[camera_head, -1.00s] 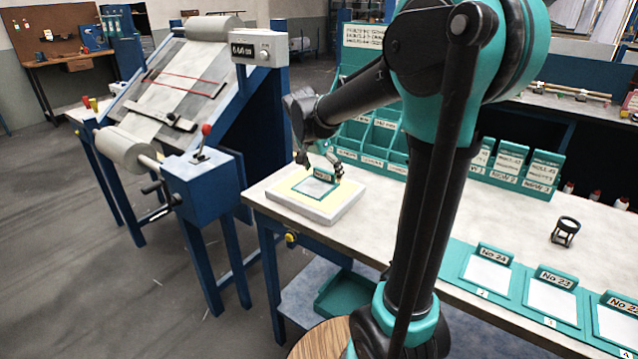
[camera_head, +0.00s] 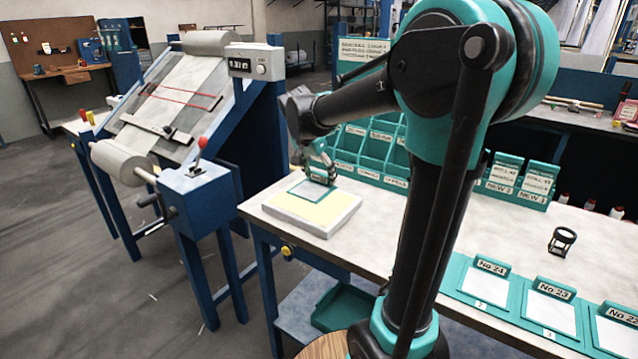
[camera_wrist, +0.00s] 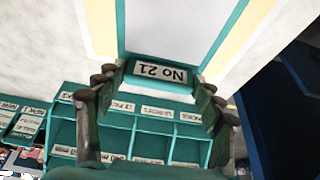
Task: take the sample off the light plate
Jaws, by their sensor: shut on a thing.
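The sample is a pale square in a teal frame with a tab marked "No 21" (camera_wrist: 160,72). In the head view the sample (camera_head: 308,189) shows over the back part of the light plate (camera_head: 318,221), a thick pale slab with a yellow glowing top. My gripper (camera_head: 320,172) is shut on the sample's tab at its back edge. In the wrist view my gripper's fingers (camera_wrist: 155,88) sit at both ends of the tab. Yellow strips of the light plate (camera_wrist: 101,28) show on both sides of the sample. Whether a gap lies under the sample is hard to tell.
A teal rack of labelled compartments (camera_head: 365,150) stands behind the plate. Teal trays with numbered samples (camera_head: 485,282) line the right front of the bench. A small black loupe (camera_head: 562,240) stands near them. The blue loom frame (camera_head: 200,190) is at left. Bench between is clear.

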